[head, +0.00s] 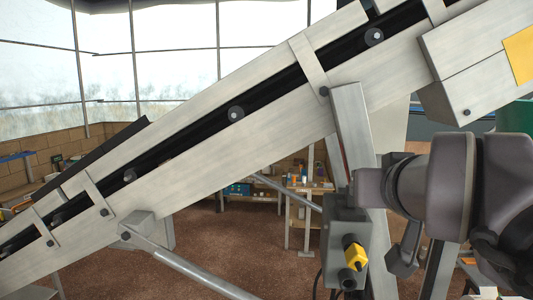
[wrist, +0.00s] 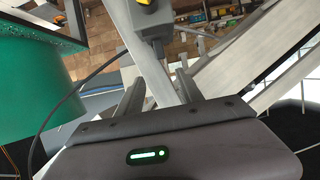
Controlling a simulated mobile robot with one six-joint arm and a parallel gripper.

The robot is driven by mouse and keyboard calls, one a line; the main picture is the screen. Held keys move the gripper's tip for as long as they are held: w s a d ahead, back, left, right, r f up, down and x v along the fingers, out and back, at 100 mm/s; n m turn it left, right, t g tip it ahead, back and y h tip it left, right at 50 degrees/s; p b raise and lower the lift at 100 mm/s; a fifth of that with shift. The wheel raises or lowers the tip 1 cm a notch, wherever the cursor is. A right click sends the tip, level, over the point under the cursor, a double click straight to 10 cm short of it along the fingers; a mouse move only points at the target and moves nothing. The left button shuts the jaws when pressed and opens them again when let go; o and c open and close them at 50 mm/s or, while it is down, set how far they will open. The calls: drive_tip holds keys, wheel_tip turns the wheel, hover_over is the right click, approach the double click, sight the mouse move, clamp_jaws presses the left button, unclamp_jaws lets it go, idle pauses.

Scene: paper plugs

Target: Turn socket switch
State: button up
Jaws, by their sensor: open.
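A grey socket box (head: 336,232) is fixed to a metal post under the conveyor, right of centre in the head view. A yellow knob-like part (head: 355,257), which looks like the switch, sticks out of its front. Dark round parts sit above and below it. In the wrist view the box (wrist: 140,45) is at the top, and the yellow part (wrist: 148,4) is cut by the upper edge. My gripper (wrist: 158,85) is open, its two fingers pointing toward the box and apart from the yellow part. In the head view my arm is right of the box; the fingertips are not clear.
A long inclined conveyor (head: 225,130) crosses the head view above the box. The metal post (wrist: 165,75) appears between my fingers in the wrist view; its depth is unclear. A green drum (wrist: 35,85) stands at the left there. A dark cable (wrist: 95,75) hangs beside it.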

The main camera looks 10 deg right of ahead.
drive_tip(key=x, duration=1.7)
drive_tip(key=shift+w+f, duration=0.15)
drive_tip(key=shift+f, duration=0.15)
drive_tip(key=shift+a, duration=0.1)
clamp_jaws()
